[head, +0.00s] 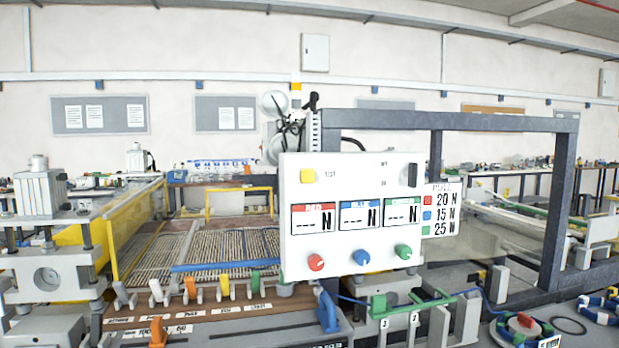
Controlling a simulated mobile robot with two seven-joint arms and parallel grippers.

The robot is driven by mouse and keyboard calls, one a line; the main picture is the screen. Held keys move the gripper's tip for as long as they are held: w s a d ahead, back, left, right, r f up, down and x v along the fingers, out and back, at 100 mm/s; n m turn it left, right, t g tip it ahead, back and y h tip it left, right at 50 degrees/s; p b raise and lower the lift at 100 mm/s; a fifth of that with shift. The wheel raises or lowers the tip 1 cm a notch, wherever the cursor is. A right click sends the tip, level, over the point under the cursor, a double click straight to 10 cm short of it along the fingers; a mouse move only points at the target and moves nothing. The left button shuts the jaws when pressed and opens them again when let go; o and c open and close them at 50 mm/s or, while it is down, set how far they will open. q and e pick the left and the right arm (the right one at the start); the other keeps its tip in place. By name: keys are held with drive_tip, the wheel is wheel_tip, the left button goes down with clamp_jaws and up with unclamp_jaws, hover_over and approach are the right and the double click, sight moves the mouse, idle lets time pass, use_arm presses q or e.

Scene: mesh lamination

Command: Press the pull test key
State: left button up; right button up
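A white panel (350,265) stands upright in the middle of the view. A yellow square key (307,176) sits at its upper left, with small lettering beside it that seems to read TEST. A dark switch (412,175) is at the upper right. Three displays, red (314,219), blue (360,217) and green (402,214), each show dashes and N. Below them are a red knob (316,262), a blue knob (361,257) and a green knob (403,251). Neither of my grippers is in view.
A card (440,210) beside the panel lists 20 N, 15 N and 25 N. A dark frame (437,250) stands behind it. A row of coloured levers (190,288) lies at the left front. A green fixture (405,304) is below the panel; a round tray (497,335) is at right.

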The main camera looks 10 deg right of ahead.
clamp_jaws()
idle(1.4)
